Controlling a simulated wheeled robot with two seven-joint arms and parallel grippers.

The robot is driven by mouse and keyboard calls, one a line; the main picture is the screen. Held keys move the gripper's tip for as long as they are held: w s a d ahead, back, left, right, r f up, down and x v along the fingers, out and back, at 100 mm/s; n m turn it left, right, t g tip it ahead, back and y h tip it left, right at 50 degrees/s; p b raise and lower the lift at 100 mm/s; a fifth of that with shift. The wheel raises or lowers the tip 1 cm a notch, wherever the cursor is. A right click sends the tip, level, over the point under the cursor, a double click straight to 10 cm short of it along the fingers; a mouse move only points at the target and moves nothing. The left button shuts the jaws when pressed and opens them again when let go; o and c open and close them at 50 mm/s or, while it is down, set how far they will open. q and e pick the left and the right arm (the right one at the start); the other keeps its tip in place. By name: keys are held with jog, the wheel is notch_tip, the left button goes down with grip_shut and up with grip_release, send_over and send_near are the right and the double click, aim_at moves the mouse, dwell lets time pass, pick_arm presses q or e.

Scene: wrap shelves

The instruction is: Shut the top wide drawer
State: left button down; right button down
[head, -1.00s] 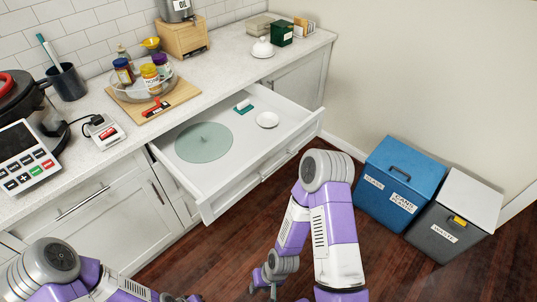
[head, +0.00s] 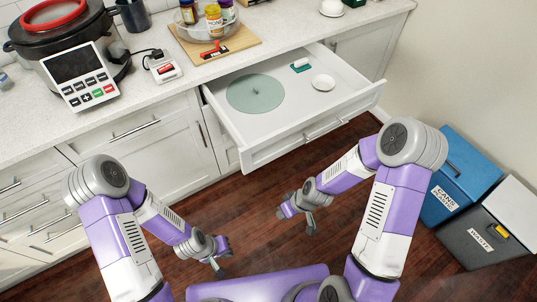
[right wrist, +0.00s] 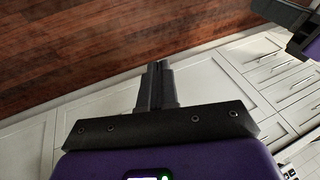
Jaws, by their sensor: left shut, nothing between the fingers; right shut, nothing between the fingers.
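The top wide drawer (head: 253,154) stands pulled out from the white cabinet below the counter in the head view. Inside it lie a round translucent green disc (head: 256,93), a small white dish (head: 323,82) and a small green and white item (head: 301,66). My right gripper (head: 312,226) is shut and empty, in front of the drawer, lower and apart from it. Its closed fingers (right wrist: 157,86) show in the right wrist view, with floor and cabinet fronts beyond. My left gripper (head: 219,268) is shut and empty, further left and nearer me, touching nothing.
The counter (head: 190,98) carries a dark pot (head: 62,32), a keypad device (head: 80,75) and a cutting board (head: 240,44) with jars. A blue bin (head: 458,165) and a grey waste bin (head: 476,247) stand at right. Wooden floor is clear before the drawer.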

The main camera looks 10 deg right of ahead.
jog(key=w+d+r+n+t+y+b, duration=0.1)
jog(key=w+r+n, duration=0.3)
jog(key=r+n, duration=0.5)
jog(key=w+d+r+n+t+y+b, duration=0.15)
jog(key=w+r+n, duration=0.25)
jog(key=r+n, duration=0.5)
jog(key=m+b, duration=0.1)
send_near(255, 162)
notch_tip(255, 162, down, 3)
jog(key=s+a, duration=0.1)
jog(key=s, duration=0.1)
jog(key=shift+g+h, duration=0.25)
jog(key=shift+h, duration=0.2)
jog(key=shift+w+a, duration=0.55)
jog(key=shift+w, duration=0.35)
jog(key=shift+w+a, duration=0.5)
jog(key=shift+w, duration=0.45)
jog(key=shift+f, duration=0.1)
